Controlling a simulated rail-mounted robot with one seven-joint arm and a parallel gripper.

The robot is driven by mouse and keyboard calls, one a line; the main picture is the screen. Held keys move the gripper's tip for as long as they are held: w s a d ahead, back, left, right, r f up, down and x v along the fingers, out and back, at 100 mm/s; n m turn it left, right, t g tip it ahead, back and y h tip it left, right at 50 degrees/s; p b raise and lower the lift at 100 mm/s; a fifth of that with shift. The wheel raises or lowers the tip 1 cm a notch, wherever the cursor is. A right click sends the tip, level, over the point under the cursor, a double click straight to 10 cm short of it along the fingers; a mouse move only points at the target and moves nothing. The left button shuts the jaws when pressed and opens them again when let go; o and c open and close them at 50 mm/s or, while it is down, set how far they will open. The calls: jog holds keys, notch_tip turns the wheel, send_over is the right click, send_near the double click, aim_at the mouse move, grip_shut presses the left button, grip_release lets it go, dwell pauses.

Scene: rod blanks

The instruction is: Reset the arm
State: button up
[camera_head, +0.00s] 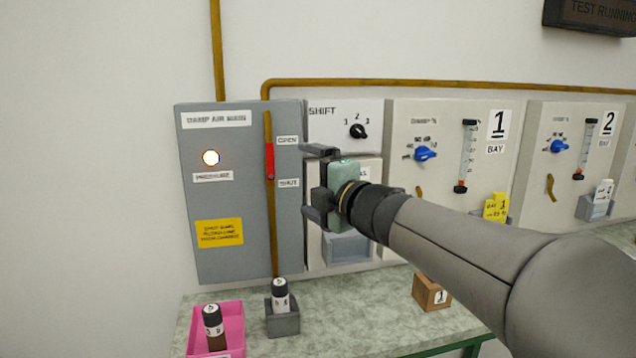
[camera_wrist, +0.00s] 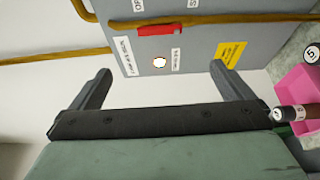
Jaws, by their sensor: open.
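My gripper (camera_head: 312,182) is open and empty in the head view, in front of the right part of the grey air panel (camera_head: 212,255) and the shift panel (camera_head: 325,112). In the wrist view my gripper (camera_wrist: 158,85) has its two fingers spread wide with nothing between them. The red valve handle (camera_head: 270,160) lies along the pipe beside the OPEN label; it also shows in the wrist view (camera_wrist: 162,30). The fingers look apart from the handle. My arm hides part of the bay 1 panel (camera_head: 455,110).
A pink tray (camera_head: 232,318) holds a black-capped rod. A grey holder (camera_head: 283,320) with another rod stands beside it on the bench. A wooden block (camera_head: 431,292) marked 1 sits further right. The bay 2 panel (camera_head: 560,115) is at right. The bench between holder and block is clear.

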jog(key=s+d+f+m+g+h+p, duration=0.1)
jog(key=s+d+f+m+g+h, duration=0.1)
jog(key=s+d+f+m+h, duration=0.5)
jog(key=d+f+m+g+h+p, duration=0.1)
jog(key=d+f+m+h, duration=0.5)
jog(key=d+f+m, duration=0.55)
jog(key=s+f+m+g, duration=0.3)
jog(key=s+f+g, duration=0.2)
jog(key=s, duration=0.6)
jog(key=s+d+f+m+g+y+p, duration=0.1)
jog(key=s+f+m+g, duration=0.3)
jog(key=s+f, duration=0.3)
jog(key=s+g, duration=0.1)
jog(key=s, duration=0.3)
jog(key=shift+d, duration=0.3)
jog(key=shift+s+m, duration=0.1)
jog(key=shift+m, duration=0.15)
